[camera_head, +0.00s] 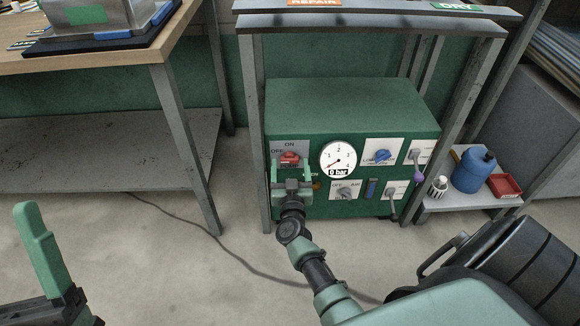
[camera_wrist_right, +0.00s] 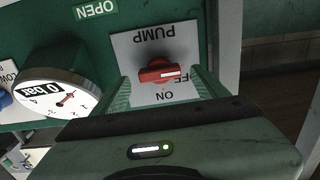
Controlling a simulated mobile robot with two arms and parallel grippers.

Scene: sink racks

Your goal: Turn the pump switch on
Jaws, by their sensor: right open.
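The red pump switch (camera_head: 290,158) is a rotary knob on a white plate marked ON, OFF and PUMP, at the left of the green panel box (camera_head: 350,103). In the right wrist view the plate is upside down, and the knob (camera_wrist_right: 160,72) lies level with its white mark towards the OFF side. My right gripper (camera_head: 290,169) is open in front of the switch. In the right wrist view its fingers stand on either side of the knob; whether they touch it I cannot tell. My left gripper (camera_head: 42,250) is partly in view at the lower left, one finger clear.
A round gauge (camera_head: 338,158) reading 0 bar sits right of the switch. A blue knob (camera_head: 382,156) and grey levers are further right. A metal frame post (camera_head: 253,130) stands left of the box. A blue bottle (camera_head: 473,170) and red tray (camera_head: 504,185) sit on a low shelf.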

